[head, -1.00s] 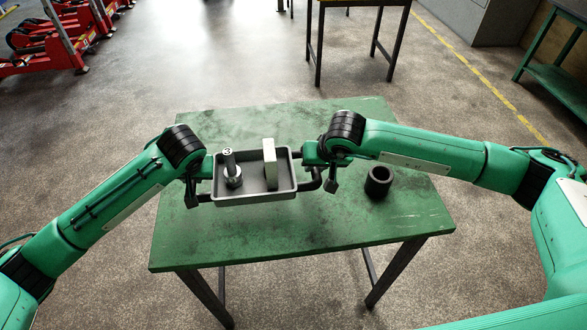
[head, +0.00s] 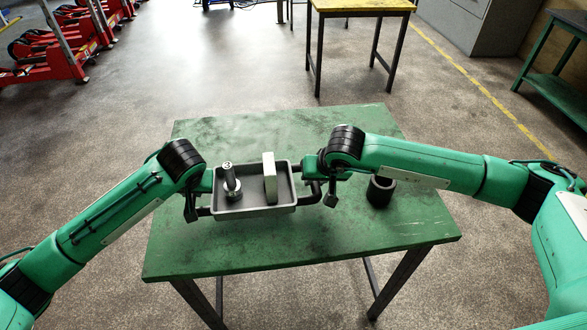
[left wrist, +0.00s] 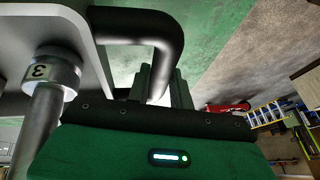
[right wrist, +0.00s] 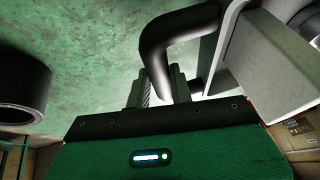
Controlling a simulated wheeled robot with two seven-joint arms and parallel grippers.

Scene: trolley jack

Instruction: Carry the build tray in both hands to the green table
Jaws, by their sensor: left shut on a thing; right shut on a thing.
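The grey build tray (head: 254,211) is over the green table (head: 210,262) in the head view. A metal post marked 3 (head: 231,182) and a pale upright block (head: 269,178) stand in it. My left gripper (head: 197,210) is shut on the tray's left black handle, which shows in the left wrist view (left wrist: 150,45). My right gripper (head: 318,191) is shut on the right black handle, seen in the right wrist view (right wrist: 170,45). The tray looks about level. I cannot tell whether its underside touches the tabletop.
A black hollow cylinder (head: 381,190) stands on the green table right of the tray, partly behind my right arm; it also shows in the right wrist view (right wrist: 22,88). A yellow-topped table (head: 360,6) and red jacks (head: 75,60) are farther back. The table's front is clear.

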